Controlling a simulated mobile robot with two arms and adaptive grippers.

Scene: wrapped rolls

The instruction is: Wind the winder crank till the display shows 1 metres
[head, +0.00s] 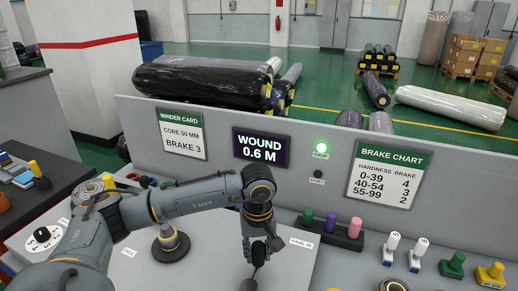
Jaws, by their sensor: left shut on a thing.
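The display (261,148) on the grey panel reads WOUND 0.6 M. My left arm reaches across the grey bench top, and my left gripper (258,254) points down at its front middle. It is shut on what seems to be the handle of the winder crank, which it mostly hides; a small grey part shows just below the fingers. A spindle (171,243) on a dark round base stands left of the gripper, partly behind my arm. The winder card (181,134) reads core 50 mm, brake 3. My right gripper is not in view.
A green lamp (321,146) marked GRIP is lit. A brake chart (388,174) hangs on the panel. A dark rack (331,234) holds green, purple and pink pegs. White, green and yellow handled pieces stand at right. A black dial (43,235) is at left. Wrapped rolls lie behind the panel.

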